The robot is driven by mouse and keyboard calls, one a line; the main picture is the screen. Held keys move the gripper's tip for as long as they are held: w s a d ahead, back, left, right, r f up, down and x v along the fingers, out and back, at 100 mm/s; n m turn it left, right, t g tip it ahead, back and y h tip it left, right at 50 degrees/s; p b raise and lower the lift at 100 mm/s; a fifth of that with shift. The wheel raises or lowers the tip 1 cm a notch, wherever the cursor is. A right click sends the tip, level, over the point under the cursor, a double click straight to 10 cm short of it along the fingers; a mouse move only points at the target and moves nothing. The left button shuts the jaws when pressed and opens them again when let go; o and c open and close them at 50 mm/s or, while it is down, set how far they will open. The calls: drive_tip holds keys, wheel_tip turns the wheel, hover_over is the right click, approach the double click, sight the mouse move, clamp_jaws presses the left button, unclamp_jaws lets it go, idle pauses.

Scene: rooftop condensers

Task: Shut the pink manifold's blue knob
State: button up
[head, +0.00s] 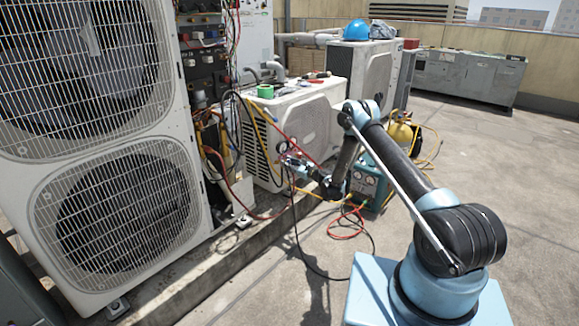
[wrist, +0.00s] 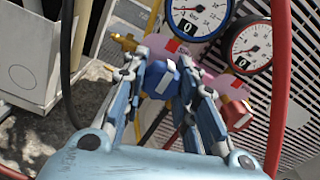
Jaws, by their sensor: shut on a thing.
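A red knob (wrist: 236,114) is to the right, just outside the right finger. In the head view my gripper (head: 300,165) is in front of the small white condenser, and the manifold there is too small to make out clearly. The knob's turn position cannot be told.
A red hose (wrist: 281,75) and a black hose (wrist: 67,55) hang on either side of my gripper. A large condenser (head: 185,240) stands at the left. A teal machine (head: 369,183) and a yellow cylinder (head: 401,133) stand behind my arm. Hoses (head: 348,222) lie on the roof.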

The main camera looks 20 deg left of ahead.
drive_tip(key=shift+s, duration=0.1)
drive_tip(key=o, duration=1.1)
drive_tip(key=v, duration=0.7)
drive_tip(key=shift+d+f, duration=0.1)
drive_tip(key=shift+d, duration=0.15)
